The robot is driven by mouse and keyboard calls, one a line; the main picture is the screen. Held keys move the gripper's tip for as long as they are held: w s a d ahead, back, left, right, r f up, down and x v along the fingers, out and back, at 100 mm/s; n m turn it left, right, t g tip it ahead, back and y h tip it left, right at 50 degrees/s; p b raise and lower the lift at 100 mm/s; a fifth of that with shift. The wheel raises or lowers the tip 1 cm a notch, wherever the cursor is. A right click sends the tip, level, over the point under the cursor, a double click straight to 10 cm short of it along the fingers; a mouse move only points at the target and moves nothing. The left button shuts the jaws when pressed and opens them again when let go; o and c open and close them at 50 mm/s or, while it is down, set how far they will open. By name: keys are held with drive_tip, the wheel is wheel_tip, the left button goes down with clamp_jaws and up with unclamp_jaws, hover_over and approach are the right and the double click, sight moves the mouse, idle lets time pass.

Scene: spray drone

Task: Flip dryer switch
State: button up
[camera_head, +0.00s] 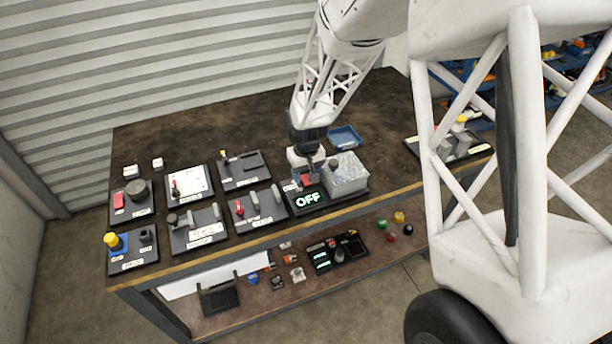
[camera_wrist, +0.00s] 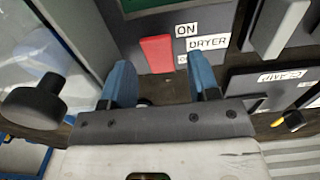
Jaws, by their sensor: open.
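The dryer switch (camera_wrist: 157,54) is a red rocker on a dark panel, beside white labels reading ON and DRYER (camera_wrist: 207,43). A third label is partly hidden by a finger. In the head view the red switch (camera_head: 308,180) shows just below my gripper (camera_head: 304,168), behind a display reading OFF (camera_head: 308,200) in green. In the wrist view my gripper (camera_wrist: 162,82) is open and empty, with blue fingertips on either side of the switch's near end. I cannot tell whether they touch the panel.
A clear-topped box with a black knob (camera_wrist: 35,101) stands close beside the switch, also visible in the head view (camera_head: 346,174). Several other switch panels (camera_head: 257,206) fill the table's left side. A blue tray (camera_head: 344,137) lies behind. The table's back is mostly bare.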

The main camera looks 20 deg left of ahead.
drive_tip(key=shift+f, duration=0.7)
drive_tip(key=shift+c, duration=0.3)
drive_tip(key=c, duration=0.9)
drive_tip(key=shift+o, duration=0.2)
drive_tip(key=shift+s+d+t+y, duration=0.1)
drive_tip(key=shift+t+y, duration=0.5)
drive_tip(key=o, duration=0.9)
